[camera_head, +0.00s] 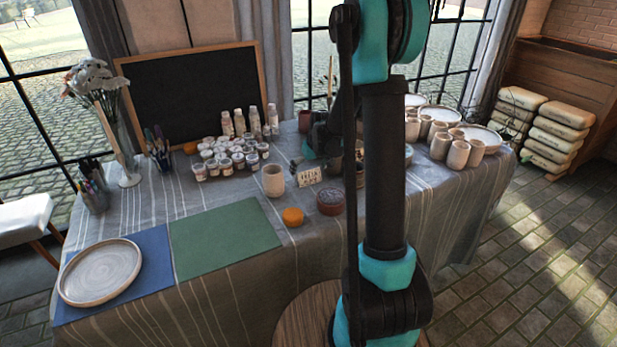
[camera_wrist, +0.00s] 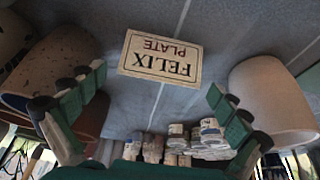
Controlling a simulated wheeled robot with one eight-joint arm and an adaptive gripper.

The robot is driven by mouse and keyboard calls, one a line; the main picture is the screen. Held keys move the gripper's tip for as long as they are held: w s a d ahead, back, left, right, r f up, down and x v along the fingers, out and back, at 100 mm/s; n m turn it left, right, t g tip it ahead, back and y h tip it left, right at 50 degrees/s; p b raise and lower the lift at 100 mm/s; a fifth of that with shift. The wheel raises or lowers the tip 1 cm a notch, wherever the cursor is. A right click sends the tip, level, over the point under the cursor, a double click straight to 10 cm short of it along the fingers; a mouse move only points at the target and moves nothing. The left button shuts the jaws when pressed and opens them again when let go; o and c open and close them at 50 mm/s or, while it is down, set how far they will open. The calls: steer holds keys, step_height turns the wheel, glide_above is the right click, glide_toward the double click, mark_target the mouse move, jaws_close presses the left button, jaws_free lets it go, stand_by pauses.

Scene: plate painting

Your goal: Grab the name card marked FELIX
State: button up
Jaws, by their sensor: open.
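The cream name card (camera_head: 309,176) stands on the grey tablecloth near the table's middle. In the wrist view the card (camera_wrist: 160,57) shows "FELIX" and "PLATE" upside down. My gripper (camera_wrist: 157,85) is open and empty, with one finger to each side of the card and apart from it. In the head view my gripper (camera_head: 316,155) is just behind the card, partly hidden by my arm.
A beige cup (camera_head: 273,180) stands close left of the card. A dark red round pot (camera_head: 330,202) and an orange piece (camera_head: 292,217) are in front. Paint jars (camera_head: 230,158) crowd the left behind. Brown pots (camera_wrist: 62,68) flank one finger.

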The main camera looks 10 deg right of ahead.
steer(key=shift+x, duration=1.35)
steer(key=c, duration=0.7)
steer(key=shift+r, duration=0.1)
